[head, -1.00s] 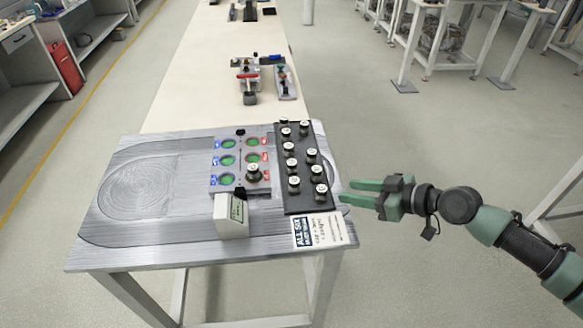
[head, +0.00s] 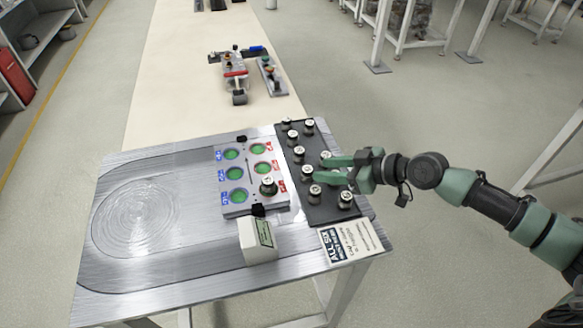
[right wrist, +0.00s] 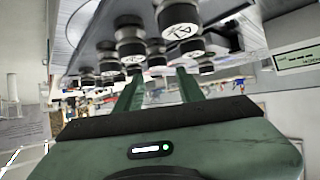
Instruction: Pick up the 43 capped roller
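Several capped rollers with white-topped caps stand upright on a black tray (head: 320,213) at the table's right side. The cap numbers are too small to read in the head view, so I cannot tell which roller is 43. My right gripper (head: 321,170) is open over the tray's right edge, fingers pointing left among the rollers. One roller (head: 306,171) stands just off its fingertips; another (head: 315,192) is nearer the front. In the right wrist view the open fingers (right wrist: 158,75) point toward several rollers, and a large cap (right wrist: 179,17) has a partly legible label. My left gripper is not in view.
A panel (head: 230,209) with green round sockets, red and blue labels and one roller (head: 268,186) lies left of the tray. A white block with a display (head: 257,242) and a printed card (head: 350,241) are in front. The table's left side (head: 140,215) is clear.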

